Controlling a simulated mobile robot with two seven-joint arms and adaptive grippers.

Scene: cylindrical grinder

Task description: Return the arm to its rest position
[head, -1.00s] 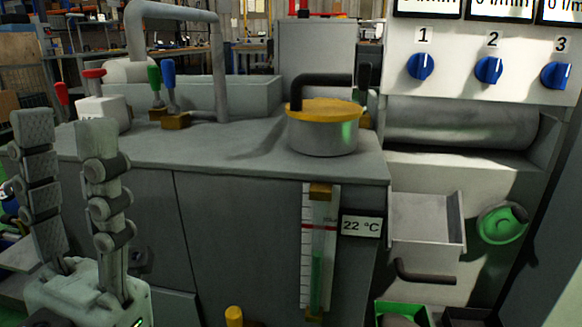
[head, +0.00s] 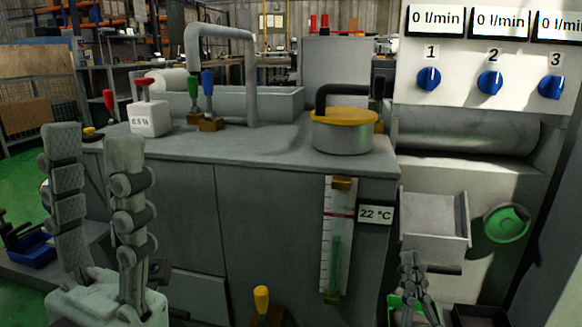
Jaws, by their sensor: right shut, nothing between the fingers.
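My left gripper (head: 93,140) stands upright at the left of the head view, in front of the grey machine cabinet. Its two ridged fingers are apart with nothing between them, so it is open. My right gripper (head: 408,256) shows at the lower right, just below the grey metal tray (head: 434,222). Its fingers are together with nothing seen between them. It covers part of a green bin (head: 395,303). I cannot tell whether it touches the dark handle beneath the tray. Most of the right arm is out of view.
The grey cabinet (head: 290,235) carries a round pot with yellow lid (head: 344,117), a bent pipe (head: 220,32) and coloured levers. A gauge (head: 338,240) is on its front. Blue knobs (head: 490,82) sit on the white panel.

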